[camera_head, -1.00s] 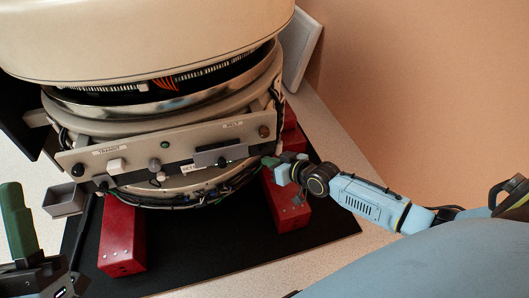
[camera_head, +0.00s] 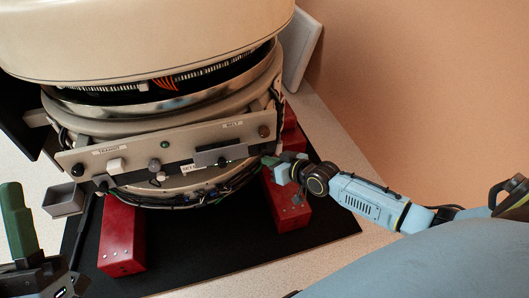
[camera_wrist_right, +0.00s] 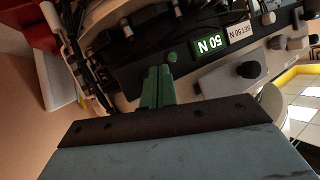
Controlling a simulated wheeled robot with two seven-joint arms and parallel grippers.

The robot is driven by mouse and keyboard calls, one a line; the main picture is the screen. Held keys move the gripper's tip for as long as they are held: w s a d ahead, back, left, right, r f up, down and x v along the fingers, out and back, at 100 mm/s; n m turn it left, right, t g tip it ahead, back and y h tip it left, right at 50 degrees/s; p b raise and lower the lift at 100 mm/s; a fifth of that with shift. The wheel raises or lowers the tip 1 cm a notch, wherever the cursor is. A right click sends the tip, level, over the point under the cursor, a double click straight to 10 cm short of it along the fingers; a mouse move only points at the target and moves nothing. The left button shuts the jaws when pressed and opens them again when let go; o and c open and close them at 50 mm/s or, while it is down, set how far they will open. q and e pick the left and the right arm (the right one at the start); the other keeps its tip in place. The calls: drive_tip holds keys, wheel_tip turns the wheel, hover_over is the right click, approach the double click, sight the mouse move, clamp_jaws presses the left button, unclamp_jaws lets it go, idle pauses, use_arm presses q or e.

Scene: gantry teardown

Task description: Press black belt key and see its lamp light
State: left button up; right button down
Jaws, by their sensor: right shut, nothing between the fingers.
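The machine's pale control panel (camera_head: 140,154) has a TRANSIT label on its left and a BELT label (camera_head: 232,125) on its right. A brownish round fitting (camera_head: 263,131) beside BELT does not look lit. Contact cannot be judged. My left gripper (camera_head: 18,222) is partly visible.
A lit green display (camera_wrist_right: 207,44) reads 50 N beside a SET 50 N label (camera_wrist_right: 240,33). Red blocks (camera_head: 122,238) stand under the machine on a black mat (camera_head: 200,245). A grey open box (camera_head: 64,203) is at left. Loose dark cables hang below the panel.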

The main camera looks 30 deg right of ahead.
drive_tip(key=shift+w+d, duration=0.1)
drive_tip(key=shift+w, duration=0.3)
drive_tip(key=shift+w+d+b, duration=0.15)
drive_tip(key=shift+w+b, duration=0.3)
idle(0.6)
drive_tip(key=shift+s, duration=0.1)
drive_tip(key=shift+s+a+p, duration=0.25)
drive_tip(key=shift+s+p, duration=0.6)
drive_tip(key=shift+p, duration=0.05)
drive_tip(key=s+p, duration=0.2)
drive_tip(key=s, duration=0.1)
drive_tip(key=s+a+p, duration=0.1)
drive_tip(key=s+p, duration=0.1)
drive_tip(key=p, duration=0.1)
drive_tip(key=shift+s+a, duration=0.2)
drive_tip(key=shift+s, duration=0.2)
